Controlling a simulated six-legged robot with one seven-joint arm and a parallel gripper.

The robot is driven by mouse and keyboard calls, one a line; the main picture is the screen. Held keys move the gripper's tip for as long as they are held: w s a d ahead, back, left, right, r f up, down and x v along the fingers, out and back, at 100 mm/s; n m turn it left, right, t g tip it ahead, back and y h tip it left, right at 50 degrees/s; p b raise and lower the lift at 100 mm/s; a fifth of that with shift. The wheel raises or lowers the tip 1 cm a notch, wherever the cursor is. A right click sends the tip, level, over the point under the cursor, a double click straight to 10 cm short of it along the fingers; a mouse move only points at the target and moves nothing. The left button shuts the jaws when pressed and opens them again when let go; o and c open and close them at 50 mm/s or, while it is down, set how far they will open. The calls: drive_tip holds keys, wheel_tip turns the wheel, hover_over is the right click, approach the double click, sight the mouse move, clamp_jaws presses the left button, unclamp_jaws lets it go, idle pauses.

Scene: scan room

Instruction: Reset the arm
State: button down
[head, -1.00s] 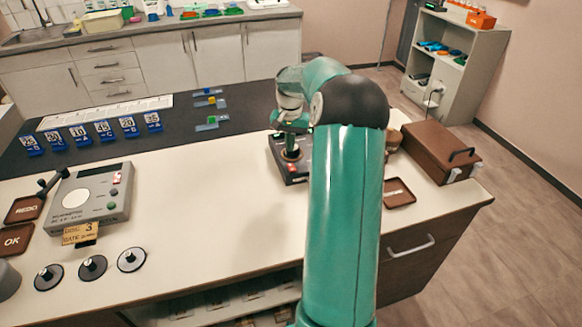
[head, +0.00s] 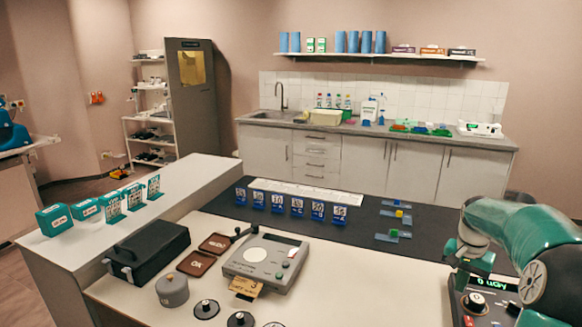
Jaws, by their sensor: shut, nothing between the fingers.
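My arm shows at the right of the head view, teal with a dark joint, bent over the table's right part. My gripper (head: 472,262) is at the arm's end, pointing down over a dark control box (head: 480,302) with a small green display and a knob. The fingertips are small and partly hidden by the arm, and I see no object held. I cannot tell whether the gripper touches the box.
The white table holds a grey device (head: 265,262), a black case (head: 147,252), brown trays marked REDO (head: 214,243) and OK (head: 196,263), and a grey lidded pot (head: 172,290). Blue numbered holders (head: 298,206) stand on the dark mat (head: 345,240). A counter (head: 400,165) lines the back wall.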

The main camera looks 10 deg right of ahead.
drive_tip(key=s+a+r+n+t, duration=0.1)
drive_tip(key=s+a+r+n, duration=0.15)
drive_tip(key=a, duration=0.45)
drive_tip(key=s+a+r+n+h, duration=0.1)
drive_tip(key=a+r, duration=0.3)
drive_tip(key=a, duration=0.3)
drive_tip(key=s+a+r+n+t, duration=0.1)
drive_tip(key=s+a+r+n, duration=0.1)
drive_tip(key=a+r, duration=0.35)
drive_tip(key=s+a+f+n+t+y, duration=0.1)
drive_tip(key=s+a+f+n+t, duration=0.1)
drive_tip(key=s+a, duration=1.3)
drive_tip(key=shift+s+a+f+n+t+y, duration=0.4)
drive_tip(key=shift+n+t, duration=0.3)
drive_tip(key=shift+n, duration=0.65)
